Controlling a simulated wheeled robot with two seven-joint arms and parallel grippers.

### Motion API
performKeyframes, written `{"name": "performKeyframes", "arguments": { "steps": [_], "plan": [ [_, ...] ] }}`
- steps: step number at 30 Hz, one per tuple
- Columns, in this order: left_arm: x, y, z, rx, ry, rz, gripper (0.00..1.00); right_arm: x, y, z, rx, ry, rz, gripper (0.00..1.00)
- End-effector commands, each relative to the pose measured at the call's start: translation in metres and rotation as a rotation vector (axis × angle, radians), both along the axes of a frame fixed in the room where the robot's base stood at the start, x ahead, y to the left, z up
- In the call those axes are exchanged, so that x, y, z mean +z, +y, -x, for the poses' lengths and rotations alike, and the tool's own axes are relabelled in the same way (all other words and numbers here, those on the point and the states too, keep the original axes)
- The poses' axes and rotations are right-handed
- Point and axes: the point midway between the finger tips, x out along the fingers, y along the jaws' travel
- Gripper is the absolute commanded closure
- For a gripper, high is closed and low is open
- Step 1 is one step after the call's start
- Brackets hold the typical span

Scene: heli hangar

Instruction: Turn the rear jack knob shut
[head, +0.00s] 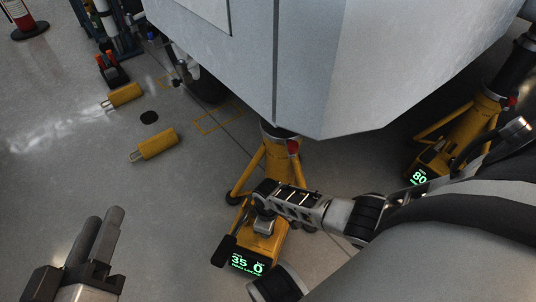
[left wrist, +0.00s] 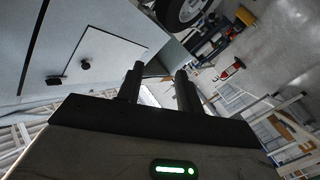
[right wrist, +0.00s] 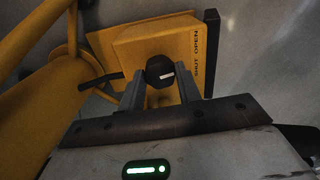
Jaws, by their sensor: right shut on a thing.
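A yellow jack (head: 279,163) stands under the grey fuselage, with a yellow control box and a green-lit display (head: 247,264) reading 35 and 0. In the right wrist view a dark round knob (right wrist: 160,68) with a white mark sits on the yellow box (right wrist: 130,45), next to the words SHUT and OPEN. My right gripper (head: 264,195) reaches over the box from the right and is shut on the knob, a finger on each side. In the head view the gripper hides the knob. My left gripper (head: 103,217) is open and empty, away from the jack.
The grey fuselage (head: 300,60) hangs low over the jack. A second yellow jack (head: 485,110) with a display (head: 419,177) stands at the right. Two yellow blocks (head: 155,144) (head: 124,95) lie on the floor. The floor between the jack and my left gripper is clear.

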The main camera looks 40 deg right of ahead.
Motion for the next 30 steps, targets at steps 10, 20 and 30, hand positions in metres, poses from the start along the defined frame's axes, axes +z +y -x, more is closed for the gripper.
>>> {"name": "performKeyframes", "arguments": {
  "steps": [10, 20, 30],
  "plan": [
    [-0.002, 0.004, -0.002, 0.012, 0.002, -0.087, 0.64, 0.002, 0.002, 0.0, -0.331, 0.001, -0.003, 0.89],
    [-0.003, 0.006, -0.002, 0.02, 0.007, -0.133, 0.64, 0.001, 0.001, 0.0, -0.635, 0.002, -0.002, 0.89],
    [-0.008, 0.007, -0.002, 0.022, 0.016, -0.164, 0.64, 0.0, 0.001, 0.0, -0.869, 0.001, -0.003, 0.89]
  ]
}}
